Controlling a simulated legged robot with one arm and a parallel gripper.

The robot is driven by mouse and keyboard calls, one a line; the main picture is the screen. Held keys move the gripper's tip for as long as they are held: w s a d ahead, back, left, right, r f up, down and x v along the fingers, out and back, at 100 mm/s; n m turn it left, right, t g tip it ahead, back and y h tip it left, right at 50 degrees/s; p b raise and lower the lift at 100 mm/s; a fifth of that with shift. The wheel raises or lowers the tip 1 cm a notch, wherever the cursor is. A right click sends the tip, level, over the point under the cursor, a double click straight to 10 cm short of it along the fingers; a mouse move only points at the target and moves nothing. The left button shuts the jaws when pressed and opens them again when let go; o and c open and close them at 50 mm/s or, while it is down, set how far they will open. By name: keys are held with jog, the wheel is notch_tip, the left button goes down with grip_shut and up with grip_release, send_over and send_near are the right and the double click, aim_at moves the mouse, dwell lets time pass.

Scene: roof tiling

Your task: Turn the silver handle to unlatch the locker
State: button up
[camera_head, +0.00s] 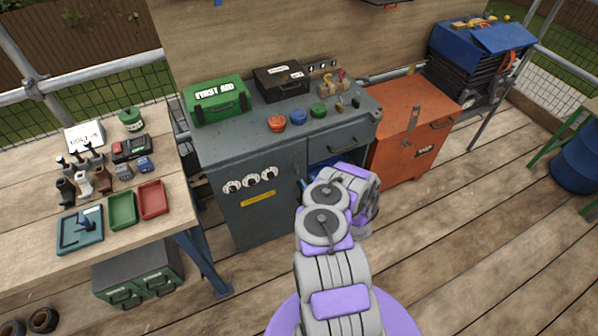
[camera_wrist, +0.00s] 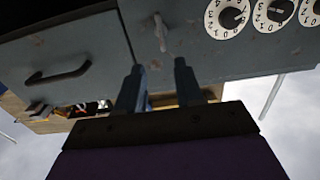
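The locker is the grey metal cabinet door (camera_head: 265,222) with several white dials and a yellow label, and it looks shut. The silver handle (camera_wrist: 160,32) shows in the wrist view as a small pale lever on the grey door face, beside the dials (camera_wrist: 234,16). My gripper (camera_wrist: 157,82) shows two dark fingers spread apart with nothing held between them. The fingertips point toward the handle and appear apart from it. In the head view my arm hides the gripper.
A drawer with a black handle (camera_wrist: 58,74) sits beside the door. An open compartment with blue contents (camera_head: 322,172) is below it. An orange cabinet (camera_head: 400,140) stands right, a wooden workbench (camera_head: 160,215) left. Deck floor (camera_head: 480,230) is clear at the right.

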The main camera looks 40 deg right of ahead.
aim_at(297, 167)
jog(key=b+x, duration=0.1)
jog(key=x, duration=0.1)
jog(key=b+x, duration=0.1)
jog(key=x, duration=0.2)
jog(key=a+b+x, duration=0.1)
jog(key=x, duration=0.2)
jog(key=shift+w+a+r, duration=0.15)
jog(key=shift+w+d, duration=0.25)
jog(key=shift+d, duration=0.45)
jog(key=shift+a, duration=0.4)
jog(key=c, duration=0.5)
jog(key=shift+c, duration=0.6)
grip_shut()
jog(key=shift+d, duration=0.1)
